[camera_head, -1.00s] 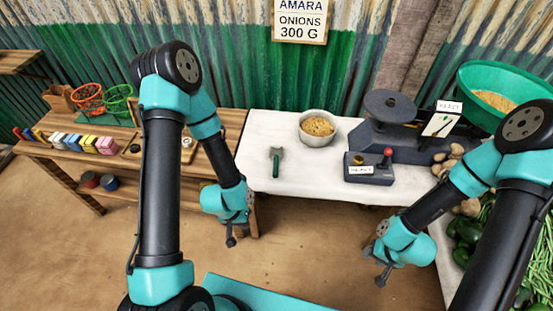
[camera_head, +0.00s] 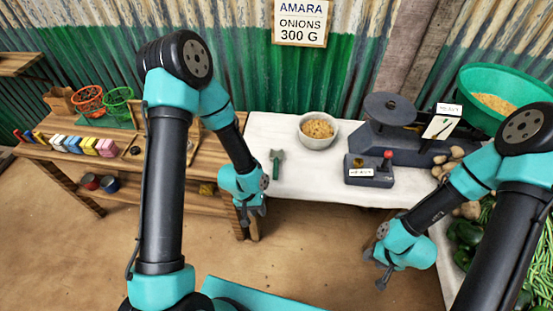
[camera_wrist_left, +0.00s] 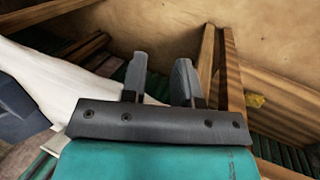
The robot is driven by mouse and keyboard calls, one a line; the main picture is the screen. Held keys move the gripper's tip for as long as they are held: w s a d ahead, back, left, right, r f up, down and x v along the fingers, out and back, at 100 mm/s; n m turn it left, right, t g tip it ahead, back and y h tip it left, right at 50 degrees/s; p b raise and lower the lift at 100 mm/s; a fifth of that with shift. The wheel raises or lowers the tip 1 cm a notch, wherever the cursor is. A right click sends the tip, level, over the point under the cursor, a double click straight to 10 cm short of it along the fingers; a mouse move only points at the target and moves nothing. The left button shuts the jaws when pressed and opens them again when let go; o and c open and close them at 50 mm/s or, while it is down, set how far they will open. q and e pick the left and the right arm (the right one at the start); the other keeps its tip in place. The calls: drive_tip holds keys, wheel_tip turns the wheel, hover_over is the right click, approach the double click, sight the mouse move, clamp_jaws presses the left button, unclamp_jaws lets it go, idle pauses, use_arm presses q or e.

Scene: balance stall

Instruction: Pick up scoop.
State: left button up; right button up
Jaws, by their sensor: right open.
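The scoop (camera_head: 277,164) has a green handle and lies on the white-covered table near its left side, in front of a bowl. I do not make it out in the left wrist view. My left gripper (camera_head: 252,214) is just off the table's front left corner, lower and left of the scoop, apart from it. In the left wrist view its two fingers (camera_wrist_left: 162,78) stand apart with nothing between them. My right gripper (camera_head: 381,279) is open and empty, in front of the table at the right.
A bowl of grainy food (camera_head: 318,130) stands behind the scoop. A dark scale (camera_head: 393,110) and a small box with a red knob (camera_head: 369,170) are to the right. A wooden shelf bench (camera_head: 75,156) adjoins at left. The table around the scoop is clear.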

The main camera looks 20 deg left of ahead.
use_arm(q)
drive_tip(key=w+d+r+g+y, duration=0.1)
drive_tip(key=w+d+r+y, duration=0.25)
drive_tip(key=w+r, duration=0.7)
wheel_tip(320, 180, up, 10)
drive_tip(key=f+n+t+y, duration=0.1)
drive_tip(key=y, duration=0.2)
hover_over(276, 168)
drive_tip(key=d, duration=0.3)
drive_tip(key=shift+w+d+r, duration=0.1)
drive_tip(key=shift+w+r, duration=0.05)
drive_tip(key=shift+r, duration=0.1)
drive_tip(key=shift+f, duration=0.1)
drive_tip(key=x, duration=1.1)
drive_tip(key=shift+f, duration=0.5)
drive_tip(key=shift+f, duration=0.1)
drive_tip(key=shift+w+x, duration=0.1)
drive_tip(key=shift+x, duration=1.2)
drive_tip(key=shift+w+x, duration=0.15)
drive_tip(key=shift+x, duration=1.1)
